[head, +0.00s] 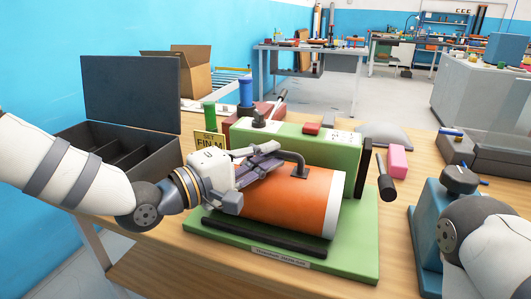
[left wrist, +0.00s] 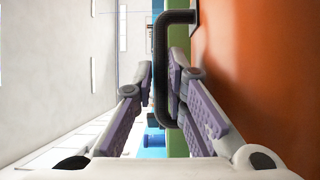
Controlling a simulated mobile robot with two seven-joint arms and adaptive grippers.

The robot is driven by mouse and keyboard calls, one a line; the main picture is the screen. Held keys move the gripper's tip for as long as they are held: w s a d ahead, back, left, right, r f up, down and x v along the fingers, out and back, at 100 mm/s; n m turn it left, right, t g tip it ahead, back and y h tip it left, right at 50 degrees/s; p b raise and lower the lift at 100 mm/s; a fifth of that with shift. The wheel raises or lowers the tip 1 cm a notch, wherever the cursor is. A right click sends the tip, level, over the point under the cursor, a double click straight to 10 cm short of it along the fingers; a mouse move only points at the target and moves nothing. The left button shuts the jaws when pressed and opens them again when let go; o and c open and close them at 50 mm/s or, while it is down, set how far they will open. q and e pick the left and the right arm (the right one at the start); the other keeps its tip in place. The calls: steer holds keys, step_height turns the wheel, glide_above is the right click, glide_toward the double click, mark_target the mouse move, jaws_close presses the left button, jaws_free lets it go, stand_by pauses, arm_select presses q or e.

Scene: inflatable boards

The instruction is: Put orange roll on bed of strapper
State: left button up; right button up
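The orange roll (head: 292,203), a large cylinder with a pale band at its right end, lies over the green bed of the strapper (head: 352,248), in front of the upright green housing (head: 330,150). I cannot tell whether it touches the bed. A black bent handle (head: 297,160) stands on top of the roll. My left gripper (head: 272,163) is at this handle. In the left wrist view, its purple-padded fingers (left wrist: 161,80) close in on both sides of the handle, with the roll (left wrist: 265,70) at the right. My right gripper is not visible; only part of that arm shows.
A black bar (head: 262,238) lies along the bed's front. An open dark case (head: 125,140) stands at left. A blue device (head: 432,222) stands at right beside my right arm. A pink block (head: 398,161) and a grey pouch (head: 383,138) lie behind. Bare wood shows at front left.

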arm_select(q)
steer(key=o, duration=0.3)
steer(key=shift+r, duration=0.1)
steer(key=shift+o, duration=0.2)
